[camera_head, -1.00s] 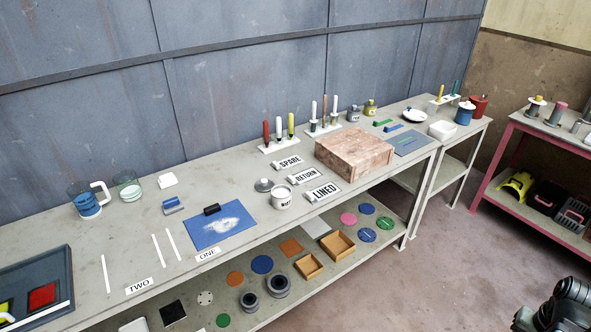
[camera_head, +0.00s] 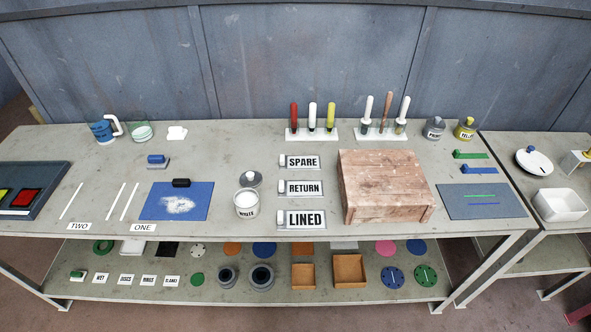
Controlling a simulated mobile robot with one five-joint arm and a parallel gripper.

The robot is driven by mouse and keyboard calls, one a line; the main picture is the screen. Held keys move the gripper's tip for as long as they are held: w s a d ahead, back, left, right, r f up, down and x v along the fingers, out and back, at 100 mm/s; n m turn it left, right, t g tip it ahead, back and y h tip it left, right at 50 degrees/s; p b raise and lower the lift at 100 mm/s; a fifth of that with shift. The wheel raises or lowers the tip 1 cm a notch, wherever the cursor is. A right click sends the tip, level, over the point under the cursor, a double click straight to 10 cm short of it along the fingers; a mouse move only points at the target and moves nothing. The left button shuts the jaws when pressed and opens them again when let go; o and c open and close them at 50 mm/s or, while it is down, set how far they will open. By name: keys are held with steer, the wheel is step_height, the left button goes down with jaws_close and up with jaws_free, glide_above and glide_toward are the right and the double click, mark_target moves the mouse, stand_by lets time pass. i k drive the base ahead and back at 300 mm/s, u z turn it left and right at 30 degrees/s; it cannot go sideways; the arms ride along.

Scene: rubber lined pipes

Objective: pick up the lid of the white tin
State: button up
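The white tin (camera_head: 247,205) stands upright and open near the front of the bench, with white contents showing at its top and a label reading WHITE. A grey round lid (camera_head: 250,180) with a light knob lies just behind the tin, apart from its opening. My gripper is not in this view now.
The bench top (camera_head: 250,142) is clear behind the lid. A blue mat (camera_head: 160,203) with white powder lies left of the tin. Signs SPARE (camera_head: 303,162), RETURN (camera_head: 304,188) and LINED (camera_head: 306,219) stand to the right, then a wooden box (camera_head: 380,180). A lower shelf holds discs and trays.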

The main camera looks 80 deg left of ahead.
mark_target(251, 179)
steer(key=i, duration=0.5)
steer(key=u, duration=4.35)
steer(key=i, duration=1.5)
steer(key=z, duration=0.05)
